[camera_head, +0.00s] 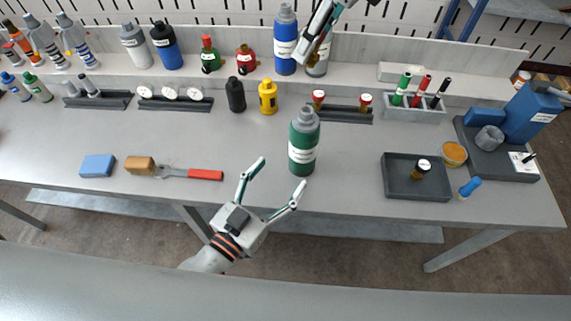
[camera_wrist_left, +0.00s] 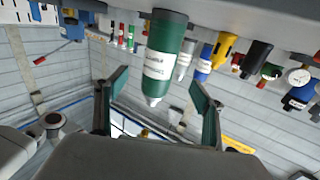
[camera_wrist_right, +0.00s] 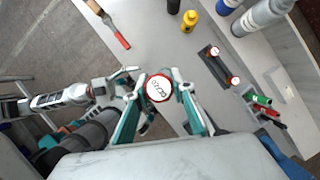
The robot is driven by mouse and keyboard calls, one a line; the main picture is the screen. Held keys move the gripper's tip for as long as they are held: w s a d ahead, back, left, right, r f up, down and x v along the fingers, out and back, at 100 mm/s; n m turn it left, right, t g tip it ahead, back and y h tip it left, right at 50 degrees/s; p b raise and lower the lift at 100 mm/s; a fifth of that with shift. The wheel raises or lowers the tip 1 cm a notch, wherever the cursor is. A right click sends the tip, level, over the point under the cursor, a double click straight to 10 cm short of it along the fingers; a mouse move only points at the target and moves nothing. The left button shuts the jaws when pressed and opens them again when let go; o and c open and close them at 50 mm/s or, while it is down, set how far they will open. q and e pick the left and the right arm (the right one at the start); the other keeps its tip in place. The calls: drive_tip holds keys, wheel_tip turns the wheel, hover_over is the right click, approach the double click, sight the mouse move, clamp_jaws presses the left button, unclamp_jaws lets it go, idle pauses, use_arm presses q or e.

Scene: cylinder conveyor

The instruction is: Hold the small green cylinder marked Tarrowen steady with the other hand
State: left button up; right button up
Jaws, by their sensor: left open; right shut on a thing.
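A green cylinder (camera_head: 302,148) with a grey top and white label stands upright near the table's front edge; its label is not readable. The left wrist view shows it inverted (camera_wrist_left: 167,38). My left gripper (camera_head: 282,172) is open and empty, in front of and left of it; the cylinder is beyond the fingertips. A smaller green cylinder with a red top (camera_head: 208,55) stands on the back shelf. My right gripper (camera_head: 316,46), high at top centre, is shut on a small vial-like thing whose white, red-rimmed top (camera_wrist_right: 158,88) shows in the right wrist view.
Behind the green cylinder is a rack (camera_head: 340,114) with two red-capped vials. A dark tray (camera_head: 390,190) lies to the right. A red-handled brush (camera_head: 205,174) and blue block (camera_head: 97,166) lie left. Bottles line the back shelf. Table between brush and cylinder is clear.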

sight(304, 144)
use_arm(q)
drive_tip(key=x, duration=1.1)
drive_tip(key=shift+w+d, duration=0.15)
drive_tip(key=shift+w, duration=0.15)
drive_tip(key=c, duration=1.6)
drive_tip(key=o, duration=0.6)
drive_tip(key=c, duration=0.3)
drive_tip(key=shift+c, duration=0.2)
use_arm(e)
wheel_tip(304, 144, down, 8)
drive_tip(key=shift+r, duration=0.1)
